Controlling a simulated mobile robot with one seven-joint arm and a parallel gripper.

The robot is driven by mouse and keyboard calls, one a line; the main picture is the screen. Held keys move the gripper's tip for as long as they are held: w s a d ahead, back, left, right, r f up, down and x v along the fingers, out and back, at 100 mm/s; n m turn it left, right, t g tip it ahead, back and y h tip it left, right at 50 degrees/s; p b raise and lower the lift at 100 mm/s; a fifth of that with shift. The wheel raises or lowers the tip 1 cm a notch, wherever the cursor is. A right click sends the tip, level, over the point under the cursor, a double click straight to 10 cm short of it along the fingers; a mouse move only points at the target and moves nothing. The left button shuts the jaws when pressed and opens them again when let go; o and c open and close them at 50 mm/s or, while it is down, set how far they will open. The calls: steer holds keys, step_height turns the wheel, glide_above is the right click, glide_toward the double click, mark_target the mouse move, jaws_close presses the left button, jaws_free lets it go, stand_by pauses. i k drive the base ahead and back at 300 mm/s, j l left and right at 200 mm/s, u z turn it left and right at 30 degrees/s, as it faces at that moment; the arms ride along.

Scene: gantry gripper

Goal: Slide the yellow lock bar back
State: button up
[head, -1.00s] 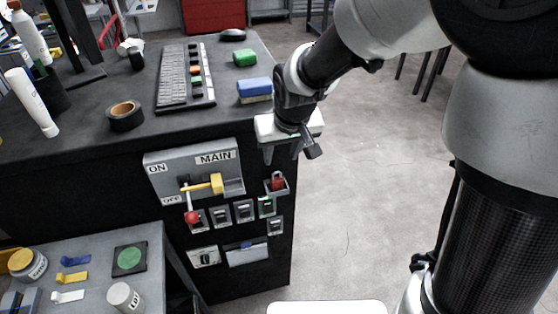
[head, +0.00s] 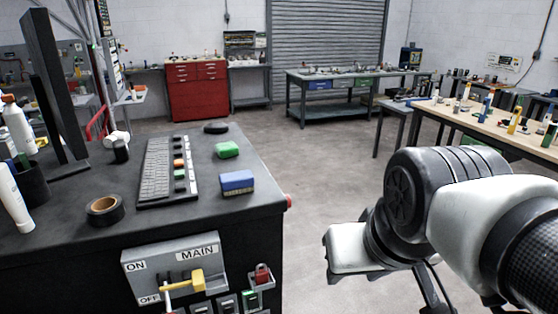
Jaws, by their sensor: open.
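The yellow lock bar (head: 180,286) lies nearly level across the lower part of the grey MAIN switch panel (head: 150,262). Its thicker yellow end block (head: 197,281) is on the right, and its thin left end lies near the OFF label (head: 149,300). The lever with the red knob is below the picture's edge. My gripper (head: 432,288) is at the lower right, out over the floor and well clear of the panel. It is open and empty, and its fingers are partly cut off by the bottom edge.
A red padlock (head: 262,273) hangs in a holder right of the panel. The black desk (head: 90,235) above carries a keyboard (head: 158,172), a tape roll (head: 104,209), and green and blue blocks. The floor between desk and arm is open; a wooden workbench (head: 490,115) stands far right.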

mark_target(198, 281)
steer(key=u, duration=1.15)
steer(key=l+u, duration=0.4)
steer(key=i+l+u, duration=0.15)
